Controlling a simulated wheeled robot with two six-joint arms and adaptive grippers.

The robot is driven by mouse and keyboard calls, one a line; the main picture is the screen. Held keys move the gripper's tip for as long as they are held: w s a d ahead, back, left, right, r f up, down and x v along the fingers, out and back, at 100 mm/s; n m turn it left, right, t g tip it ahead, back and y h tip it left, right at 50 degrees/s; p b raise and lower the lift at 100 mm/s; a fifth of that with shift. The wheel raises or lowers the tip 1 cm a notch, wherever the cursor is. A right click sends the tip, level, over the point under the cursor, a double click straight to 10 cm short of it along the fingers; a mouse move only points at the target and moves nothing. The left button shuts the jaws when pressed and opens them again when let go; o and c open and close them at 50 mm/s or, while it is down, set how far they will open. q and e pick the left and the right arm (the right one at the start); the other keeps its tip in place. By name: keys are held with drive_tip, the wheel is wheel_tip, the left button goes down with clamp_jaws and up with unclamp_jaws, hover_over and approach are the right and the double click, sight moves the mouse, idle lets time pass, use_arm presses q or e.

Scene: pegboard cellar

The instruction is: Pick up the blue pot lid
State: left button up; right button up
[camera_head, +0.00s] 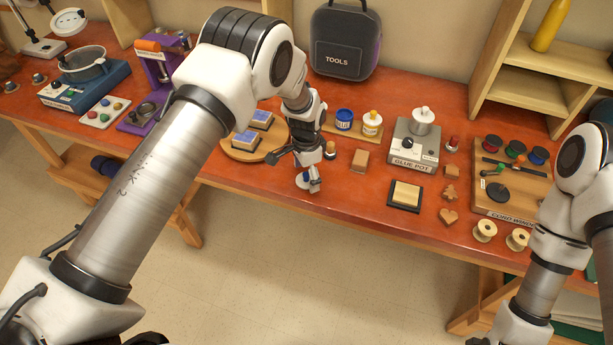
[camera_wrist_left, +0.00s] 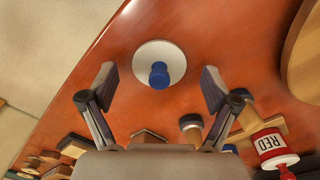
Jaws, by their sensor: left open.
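The blue pot lid, a pale round disc with a blue knob, lies on the red-orange tabletop near its front edge. The wrist view shows the lid (camera_wrist_left: 172,52) whole, knob up, ahead of and between my fingertips. In the head view the lid (camera_head: 301,183) is partly hidden by my gripper. My left gripper (camera_head: 299,172) is open and empty above it, pointing down, its two fingers apart in the wrist view (camera_wrist_left: 159,84). My right arm shows at the right edge, but its gripper is out of view.
Behind the gripper a wooden rack holds a blue jar (camera_head: 344,120) and a yellow-topped jar (camera_head: 372,124). A red jar (camera_wrist_left: 271,147) shows in the wrist view. A wooden block (camera_head: 359,161) and the glue pot unit (camera_head: 413,146) stand to the right. Clear tabletop lies around the lid.

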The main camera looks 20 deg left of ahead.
use_arm(q)
drive_tip(key=shift+s, duration=0.2)
drive_tip(key=c, duration=1.6)
